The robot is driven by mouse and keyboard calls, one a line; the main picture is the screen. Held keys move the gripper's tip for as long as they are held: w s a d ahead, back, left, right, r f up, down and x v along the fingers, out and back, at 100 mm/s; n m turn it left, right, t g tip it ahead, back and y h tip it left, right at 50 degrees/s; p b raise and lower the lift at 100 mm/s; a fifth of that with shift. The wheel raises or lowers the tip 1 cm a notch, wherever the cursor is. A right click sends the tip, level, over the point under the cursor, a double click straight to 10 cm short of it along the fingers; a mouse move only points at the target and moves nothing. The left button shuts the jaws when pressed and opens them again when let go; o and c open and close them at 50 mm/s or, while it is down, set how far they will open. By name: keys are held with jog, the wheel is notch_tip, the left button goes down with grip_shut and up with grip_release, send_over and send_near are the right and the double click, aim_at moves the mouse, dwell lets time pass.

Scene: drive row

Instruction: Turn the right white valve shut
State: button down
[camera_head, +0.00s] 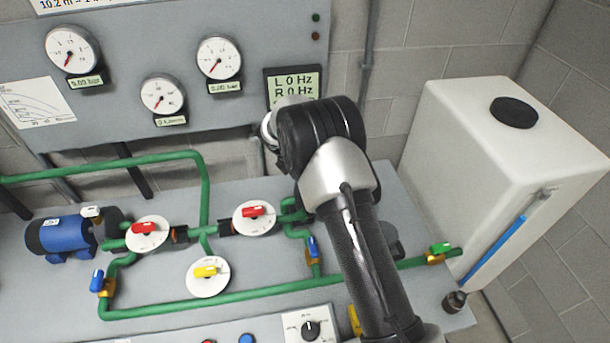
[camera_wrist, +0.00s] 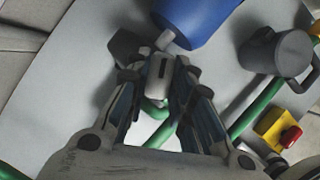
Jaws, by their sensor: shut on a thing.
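The right white valve's pale handle (camera_wrist: 160,76) shows in the wrist view between my fingertips, close to a blue pump (camera_wrist: 197,15). My gripper (camera_wrist: 158,88) is shut on this handle. The fingers cover its sides and most of the valve body, so its exact angle is hard to tell. In the head view my arm hides the right valve, the right pump and my fingertips. Another white valve handle (camera_head: 92,212) is at the left blue pump (camera_head: 62,236) in the head view.
Green pipes (camera_head: 215,298) with red, yellow, blue and green handles cross the grey bench. A dark grey mug (camera_wrist: 275,52) and a yellow box (camera_wrist: 270,126) with a red button are close on the right in the wrist view. A white tank (camera_head: 500,170) stands right.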

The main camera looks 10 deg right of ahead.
jog(key=m+g, duration=0.2)
jog(key=m, duration=0.3)
jog(key=shift+w+m+p, duration=0.15)
jog(key=shift+m+p, duration=0.15)
dwell(0.4)
jog(key=c, duration=1.4)
grip_release()
jog(key=v, duration=1.2)
jog(key=shift+w+a, duration=0.15)
jog(key=shift+a, duration=0.15)
jog(key=shift+f, duration=0.1)
